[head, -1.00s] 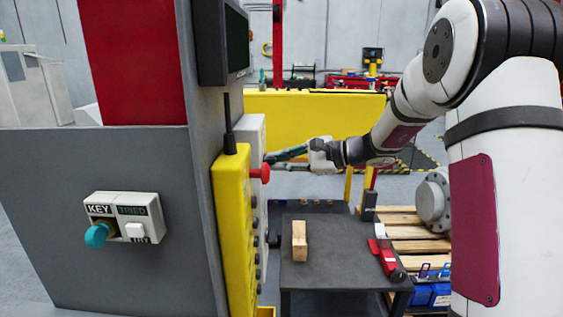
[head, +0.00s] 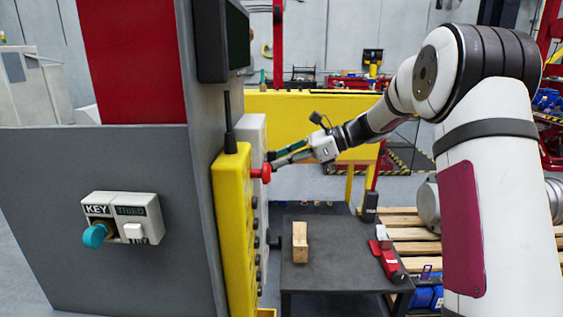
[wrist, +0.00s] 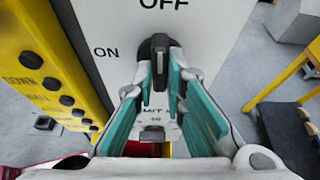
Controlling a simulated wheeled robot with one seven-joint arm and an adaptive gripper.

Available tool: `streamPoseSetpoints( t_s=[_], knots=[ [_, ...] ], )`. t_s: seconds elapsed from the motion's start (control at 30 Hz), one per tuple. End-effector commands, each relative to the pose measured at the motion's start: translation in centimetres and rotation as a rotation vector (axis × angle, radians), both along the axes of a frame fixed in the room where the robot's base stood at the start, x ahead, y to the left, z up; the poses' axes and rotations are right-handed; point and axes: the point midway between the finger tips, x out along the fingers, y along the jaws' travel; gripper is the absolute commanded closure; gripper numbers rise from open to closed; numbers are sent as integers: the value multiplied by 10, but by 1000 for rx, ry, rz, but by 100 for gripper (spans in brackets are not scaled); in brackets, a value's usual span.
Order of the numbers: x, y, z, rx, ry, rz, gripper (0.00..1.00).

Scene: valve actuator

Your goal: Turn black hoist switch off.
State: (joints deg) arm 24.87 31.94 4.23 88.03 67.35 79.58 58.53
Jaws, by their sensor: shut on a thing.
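The black hoist switch (wrist: 159,48) is on a light panel in the wrist view, with "OFF" printed above it and "ON" to its left. Its visible handle stands upright in that view, in line with "OFF". My gripper (wrist: 160,66) is shut on the switch, with a teal-padded finger on each side of it. In the head view my gripper (head: 274,159) reaches from the right to the grey-white panel box (head: 256,133). The switch itself is hidden there behind the yellow pendant and its red button.
A yellow pendant (head: 232,215) with black buttons and a red button (head: 264,172) stands close beside the panel. A dark table (head: 335,255) below holds a wooden block (head: 300,242) and a red tool (head: 386,259). A key switch box (head: 124,217) is on the grey cabinet.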

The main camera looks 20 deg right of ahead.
Motion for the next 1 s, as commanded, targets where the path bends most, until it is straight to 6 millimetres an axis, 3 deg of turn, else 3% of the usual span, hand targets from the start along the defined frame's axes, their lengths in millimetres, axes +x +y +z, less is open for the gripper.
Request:
streamPoseSetpoints(
  t_s=[0.63,0.67,0.73,1.0],
  knots=[
    [0,2,0,17,47,4,100],
    [0,2,0,17,47,4,82],
    [0,2,0,17,47,3,68],
    [0,1,0,16,47,1,68]
  ],
)
